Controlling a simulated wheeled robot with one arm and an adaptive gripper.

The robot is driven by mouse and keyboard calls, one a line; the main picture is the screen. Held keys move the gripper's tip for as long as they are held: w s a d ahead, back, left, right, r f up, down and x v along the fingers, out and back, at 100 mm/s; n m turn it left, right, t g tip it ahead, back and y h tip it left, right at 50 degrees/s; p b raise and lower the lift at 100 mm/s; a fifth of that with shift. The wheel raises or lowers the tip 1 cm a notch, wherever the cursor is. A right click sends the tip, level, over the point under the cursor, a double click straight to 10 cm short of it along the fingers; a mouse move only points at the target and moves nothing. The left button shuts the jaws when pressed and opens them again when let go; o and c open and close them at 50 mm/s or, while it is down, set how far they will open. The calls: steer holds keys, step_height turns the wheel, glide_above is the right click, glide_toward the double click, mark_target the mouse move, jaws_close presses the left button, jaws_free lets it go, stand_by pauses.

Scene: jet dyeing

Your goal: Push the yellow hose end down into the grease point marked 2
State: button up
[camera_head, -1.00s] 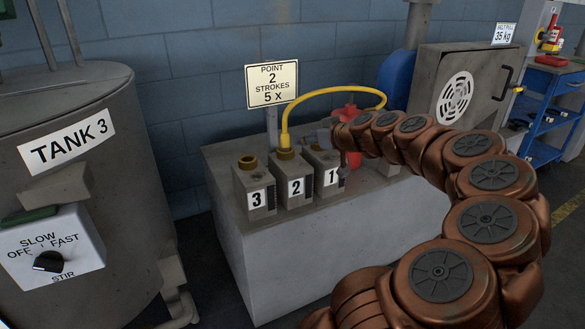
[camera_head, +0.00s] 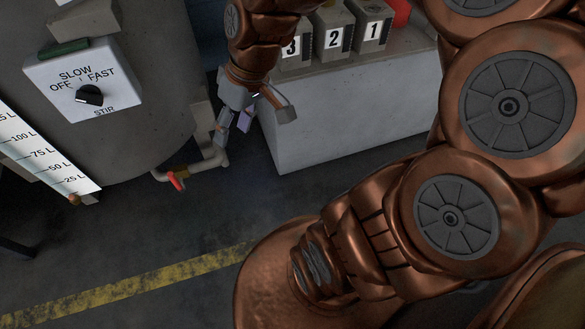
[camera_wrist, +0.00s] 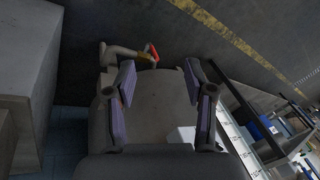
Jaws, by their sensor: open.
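The grease block marked 2 (camera_head: 337,38) stands between block 3 (camera_head: 297,46) and block 1 (camera_head: 373,34) on the pale plinth (camera_head: 340,120).
The grey tank (camera_head: 150,130) with its stir switch box (camera_head: 85,85) stands left. A drain pipe with a red valve handle (camera_head: 176,181) is low by my gripper; that handle also shows in the wrist view (camera_wrist: 151,51). Open floor with a yellow stripe (camera_head: 130,288) lies in front.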

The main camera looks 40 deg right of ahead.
steer(key=s+f+m+g+h, duration=0.1)
steer(key=s+g+h, duration=0.1)
steer(key=s, duration=0.6)
steer(key=s+f+m+g+h, duration=0.1)
steer(key=s+f+g, duration=0.1)
steer(key=s, duration=0.7)
steer(key=shift+d+f+m+g+h, duration=0.3)
steer(key=shift+d+g+h, duration=0.1)
steer(key=shift+g, duration=0.1)
steer(key=shift+r, duration=0.1)
